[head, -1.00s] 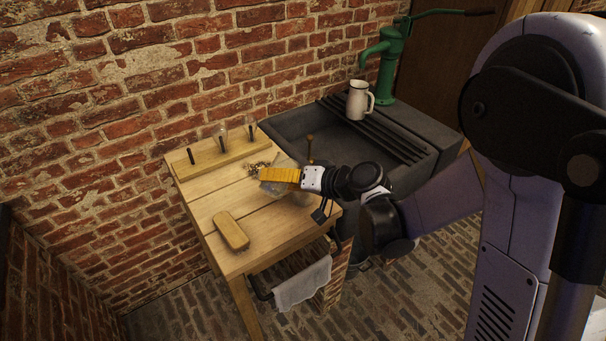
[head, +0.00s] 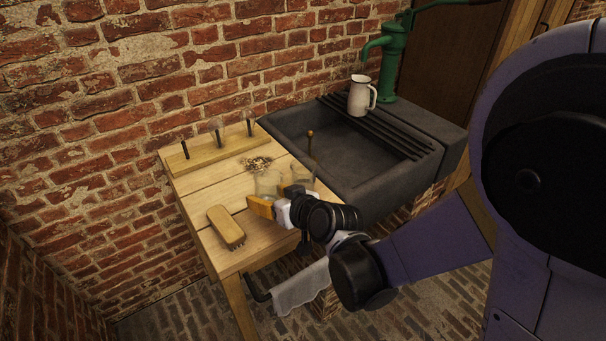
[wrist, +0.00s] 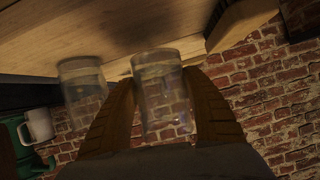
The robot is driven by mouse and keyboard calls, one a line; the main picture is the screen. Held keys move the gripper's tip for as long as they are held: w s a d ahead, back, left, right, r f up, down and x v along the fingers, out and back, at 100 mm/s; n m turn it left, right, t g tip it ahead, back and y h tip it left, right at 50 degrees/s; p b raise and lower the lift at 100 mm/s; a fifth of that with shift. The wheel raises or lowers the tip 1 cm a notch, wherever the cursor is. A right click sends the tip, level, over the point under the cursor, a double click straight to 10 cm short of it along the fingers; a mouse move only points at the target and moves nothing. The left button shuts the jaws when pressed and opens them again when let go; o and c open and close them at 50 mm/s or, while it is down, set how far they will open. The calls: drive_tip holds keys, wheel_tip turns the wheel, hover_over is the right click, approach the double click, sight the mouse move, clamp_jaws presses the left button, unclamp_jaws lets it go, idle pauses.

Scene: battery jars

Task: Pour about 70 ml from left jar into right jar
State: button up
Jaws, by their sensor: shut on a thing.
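The left jar (head: 267,184) is clear glass and stands out near the sink-side part of the wooden table. My gripper (head: 262,206), with yellow fingers, is shut on it. In the wrist view the held jar (wrist: 160,88) sits between both fingers, with liquid in it. The right jar (head: 302,172) is also clear glass, to the right of the held one and close to it. It shows left of the fingers in the wrist view (wrist: 82,80). The wrist picture is turned over. I cannot tell whether the held jar touches the table. Exact liquid levels are unclear.
A wooden brush (head: 226,227) lies at the table's front left. A peg rack (head: 212,146) stands along the wall, with a small heap of bits (head: 257,163) before it. The stone sink (head: 340,150) adjoins at right, with a white jug (head: 360,96) and green pump (head: 386,62).

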drive_tip(key=shift+s+a+f+n+t, duration=0.1)
drive_tip(key=shift+a+f+n+t, duration=0.1)
drive_tip(key=shift+n+t, duration=0.15)
idle(1.3)
